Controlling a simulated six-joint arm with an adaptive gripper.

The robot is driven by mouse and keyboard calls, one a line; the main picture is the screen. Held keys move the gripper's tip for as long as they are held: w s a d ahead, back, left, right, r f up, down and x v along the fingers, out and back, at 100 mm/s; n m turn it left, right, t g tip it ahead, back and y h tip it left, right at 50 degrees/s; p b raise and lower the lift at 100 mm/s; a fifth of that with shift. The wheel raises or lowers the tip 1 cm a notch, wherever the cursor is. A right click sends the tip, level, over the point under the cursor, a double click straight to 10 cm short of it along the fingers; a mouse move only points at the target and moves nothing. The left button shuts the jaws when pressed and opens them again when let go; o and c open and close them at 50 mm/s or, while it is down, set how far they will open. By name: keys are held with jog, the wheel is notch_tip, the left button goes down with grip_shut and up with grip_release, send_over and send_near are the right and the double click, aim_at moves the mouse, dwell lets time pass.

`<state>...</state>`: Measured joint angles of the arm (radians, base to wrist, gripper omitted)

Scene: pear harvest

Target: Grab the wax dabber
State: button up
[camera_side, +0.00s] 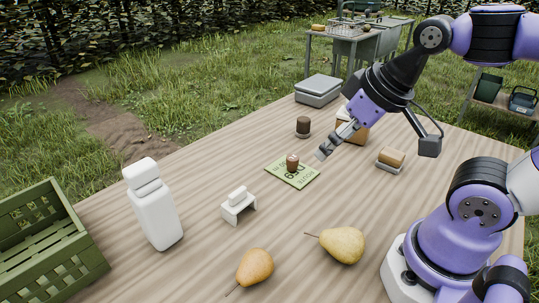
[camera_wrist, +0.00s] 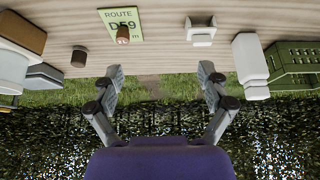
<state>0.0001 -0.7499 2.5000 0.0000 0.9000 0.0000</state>
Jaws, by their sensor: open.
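No item is plainly marked as the wax dabber, and I cannot tell which small piece it is. A brown knob-shaped piece (camera_side: 292,162) stands upright on a green route card (camera_side: 279,174); the knob also shows in the wrist view (camera_wrist: 122,35). A dark brown cylinder (camera_side: 303,124) stands on a small grey base behind the card; it is also in the wrist view (camera_wrist: 79,56). A tan block (camera_side: 392,157) sits on a grey tray at the right. My gripper (camera_side: 323,151) is open and empty, just right of the card; its spread fingers show in the wrist view (camera_wrist: 160,74).
A white bottle (camera_side: 154,210), a white stand with a piece on top (camera_side: 238,206), and two pears (camera_side: 342,244) (camera_side: 255,268) are nearer the front. A green crate (camera_side: 50,240) is at left, a grey box-like device (camera_side: 318,90) at the back. Bare wood surrounds the card.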

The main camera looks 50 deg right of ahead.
jog(key=m+h, duration=0.1)
jog(key=m, duration=0.1)
send_near(307, 121)
jog(key=w+f, duration=0.1)
jog(key=x, duration=0.5)
jog(key=shift+s+d, duration=0.1)
jog(key=shift+d, duration=0.05)
jog(key=x, duration=0.6)
jog(key=shift+f, duration=0.15)
jog(key=c, duration=1.2)
